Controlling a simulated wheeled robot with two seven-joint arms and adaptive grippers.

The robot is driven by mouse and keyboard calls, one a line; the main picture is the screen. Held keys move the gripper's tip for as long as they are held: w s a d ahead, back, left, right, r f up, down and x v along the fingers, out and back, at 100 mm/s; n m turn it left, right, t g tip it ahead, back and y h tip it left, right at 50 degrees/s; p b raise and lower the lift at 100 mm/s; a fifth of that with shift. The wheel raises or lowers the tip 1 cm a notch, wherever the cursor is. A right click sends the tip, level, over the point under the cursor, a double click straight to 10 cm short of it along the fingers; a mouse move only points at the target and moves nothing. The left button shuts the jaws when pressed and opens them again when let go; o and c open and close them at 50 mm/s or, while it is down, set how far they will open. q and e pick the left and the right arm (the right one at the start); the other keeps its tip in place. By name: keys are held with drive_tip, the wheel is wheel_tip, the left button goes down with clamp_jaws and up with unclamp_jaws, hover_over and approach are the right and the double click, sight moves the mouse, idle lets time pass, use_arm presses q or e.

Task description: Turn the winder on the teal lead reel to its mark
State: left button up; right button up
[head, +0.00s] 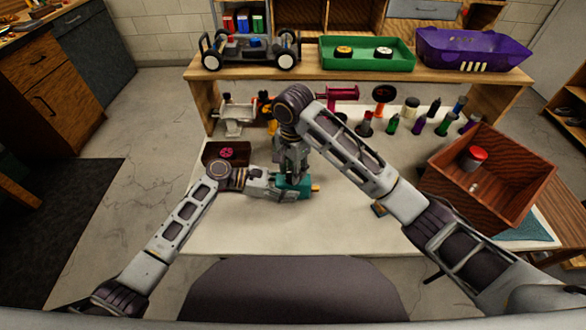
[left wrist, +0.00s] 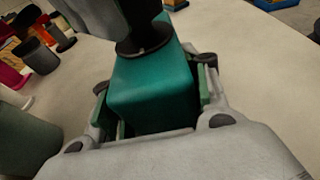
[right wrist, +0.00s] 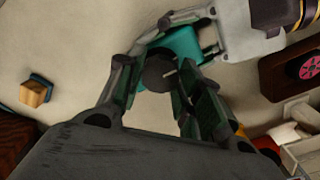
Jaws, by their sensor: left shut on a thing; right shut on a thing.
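The teal lead reel (head: 305,187) is a teal block at the middle of the table. My left gripper (head: 291,189) is shut on its body from the left, with a finger on each side in the left wrist view (left wrist: 155,88). The winder (right wrist: 158,73) is a dark round knob on the reel, with a short pale line on its face. It also shows in the left wrist view (left wrist: 146,42). My right gripper (head: 291,174) points down from above and is shut on the winder. I cannot make out the reel's target mark.
A wooden crate (head: 455,190) holding a red-lidded jar stands at the right. Several small bottles (head: 418,124) stand behind it. A dark box (head: 212,152) with a pink wheel lies left of the grippers. A small blue-and-orange block (right wrist: 36,91) lies apart on the table. The front tabletop is clear.

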drive_tip(key=o, duration=1)
drive_tip(key=shift+o, duration=0.2)
drive_tip(key=shift+r, duration=0.2)
wheel_tip(320, 180, up, 12)
drive_tip(key=shift+f, duration=0.2)
idle(0.5)
use_arm(q)
drive_tip(key=o, duration=1)
drive_tip(key=shift+o, duration=0.2)
